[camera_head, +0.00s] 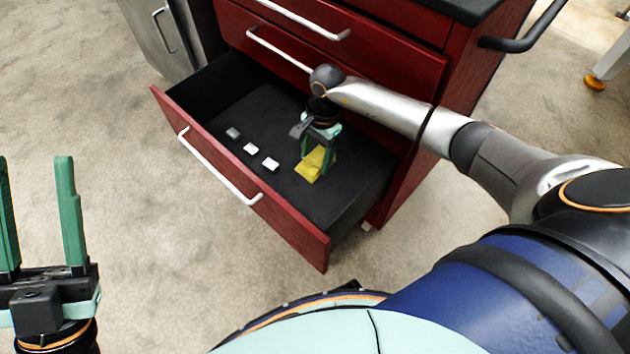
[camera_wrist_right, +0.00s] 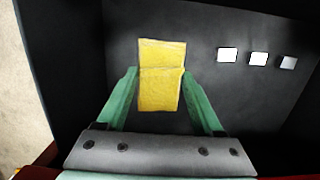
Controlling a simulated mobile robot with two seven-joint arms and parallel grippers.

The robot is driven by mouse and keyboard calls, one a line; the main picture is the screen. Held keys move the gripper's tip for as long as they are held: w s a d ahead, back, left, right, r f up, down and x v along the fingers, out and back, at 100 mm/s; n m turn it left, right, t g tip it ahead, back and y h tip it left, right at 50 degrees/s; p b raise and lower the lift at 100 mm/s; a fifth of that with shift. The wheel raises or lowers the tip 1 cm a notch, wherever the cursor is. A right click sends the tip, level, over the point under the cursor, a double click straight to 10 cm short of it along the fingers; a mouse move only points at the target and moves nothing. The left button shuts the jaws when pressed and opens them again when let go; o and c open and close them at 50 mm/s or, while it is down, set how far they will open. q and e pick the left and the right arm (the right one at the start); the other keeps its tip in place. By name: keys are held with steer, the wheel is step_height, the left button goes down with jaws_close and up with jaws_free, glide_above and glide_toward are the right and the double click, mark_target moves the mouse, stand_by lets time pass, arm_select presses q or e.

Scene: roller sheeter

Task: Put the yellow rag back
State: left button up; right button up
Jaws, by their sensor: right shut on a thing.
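The yellow rag (camera_head: 313,166) is inside the open red drawer (camera_head: 290,222), at or just above its dark floor, toward the right part of the drawer. My right gripper (camera_head: 318,160) reaches down into the drawer and is shut on the rag. In the right wrist view the rag (camera_wrist_right: 161,82) lies between the two green fingers of the gripper (camera_wrist_right: 160,92). I cannot tell whether the rag touches the drawer floor. My left gripper (camera_head: 38,210) is open and empty over the floor, at the left edge of the head view.
Several small pale blocks (camera_head: 251,149) lie in a row on the drawer floor, left of the rag; they also show in the right wrist view (camera_wrist_right: 258,58). The red cabinet's other drawers (camera_head: 390,58) are closed above. A grey cabinet (camera_head: 150,35) stands behind left.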

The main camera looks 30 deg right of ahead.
steer(key=b, duration=0.8)
glide_above(314, 197)
steer(key=f, duration=1)
steer(key=shift+w+d+f, duration=0.15)
steer(key=shift+d+f, duration=0.15)
steer(key=shift+d, duration=0.05)
arm_select(q)
step_height(314, 197, down, 12)
steer(key=d+g+b, duration=0.1)
steer(key=b, duration=0.2)
steer(key=shift+d+r+h, duration=0.15)
steer(key=shift+d+h, duration=0.05)
steer(key=shift+h, duration=0.1)
arm_select(e)
steer(key=shift+f, duration=2.4)
steer(key=shift+f, duration=0.15)
arm_select(q)
steer(key=shift+s, duration=0.1)
arm_select(e)
steer(key=o, duration=1.3)
steer(key=shift+r, duration=0.3)
arm_select(q)
steer(key=r+p, duration=0.3)
steer(key=shift+s+a+r, duration=0.1)
steer(key=shift+a+r, duration=0.1)
steer(key=shift+r, duration=0.05)
arm_select(e)
step_height(314, 197, up, 7)
steer(key=d, duration=0.1)
steer(key=shift+w, duration=0.2)
